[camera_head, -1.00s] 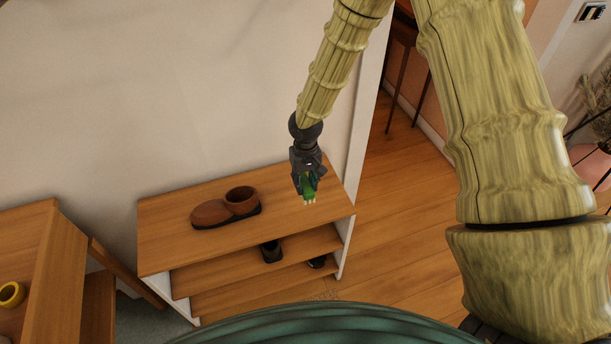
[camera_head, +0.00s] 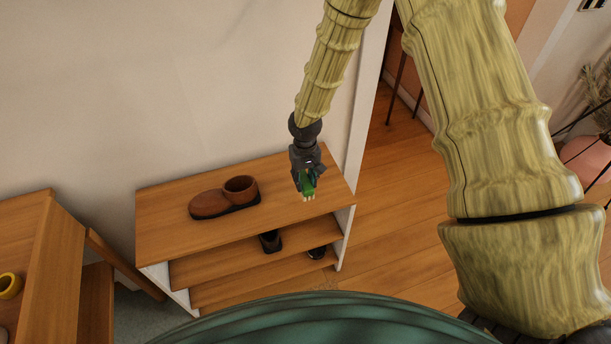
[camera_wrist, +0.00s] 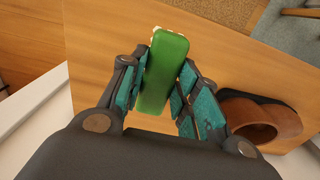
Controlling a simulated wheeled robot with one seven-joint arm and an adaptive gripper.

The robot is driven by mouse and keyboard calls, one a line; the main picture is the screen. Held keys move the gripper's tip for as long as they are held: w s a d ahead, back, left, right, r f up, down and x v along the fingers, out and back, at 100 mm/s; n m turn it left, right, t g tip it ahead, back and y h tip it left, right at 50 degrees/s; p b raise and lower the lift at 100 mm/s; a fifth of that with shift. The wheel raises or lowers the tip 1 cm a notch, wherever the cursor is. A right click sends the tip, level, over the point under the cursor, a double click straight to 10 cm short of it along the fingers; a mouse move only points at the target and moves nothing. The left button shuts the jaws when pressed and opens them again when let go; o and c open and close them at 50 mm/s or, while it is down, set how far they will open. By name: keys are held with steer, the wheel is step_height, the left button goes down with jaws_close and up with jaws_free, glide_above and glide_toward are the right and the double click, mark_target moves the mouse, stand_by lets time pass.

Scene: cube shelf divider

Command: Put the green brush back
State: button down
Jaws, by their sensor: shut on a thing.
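The green brush (camera_head: 308,184) with pale bristles is in my gripper (camera_head: 307,177), over the right part of the shelf's wooden top (camera_head: 175,235). In the wrist view the green brush (camera_wrist: 165,72) lies between the two fingers of my gripper (camera_wrist: 166,84), which are shut on it. Its pale bristles show at the far end. I cannot tell whether the brush touches the shelf top.
A brown boot (camera_head: 225,198) lies on the shelf top left of my gripper; it also shows in the wrist view (camera_wrist: 262,120). Dark shoes (camera_head: 270,241) stand on the lower boards. A wooden piece (camera_head: 50,265) with a yellow item (camera_head: 9,286) is at left. The wall is behind.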

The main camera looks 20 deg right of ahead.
mark_target(305, 180)
steer(key=shift+f+b, duration=0.85)
steer(key=shift+f, duration=1.2)
steer(key=shift+f, duration=0.45)
steer(key=c, duration=1.4)
jaws_free()
steer(key=shift+o, duration=0.2)
steer(key=o, duration=0.6)
steer(key=shift+c, duration=0.2)
steer(key=shift+r+p, duration=2.65)
steer(key=shift+r, duration=1.35)
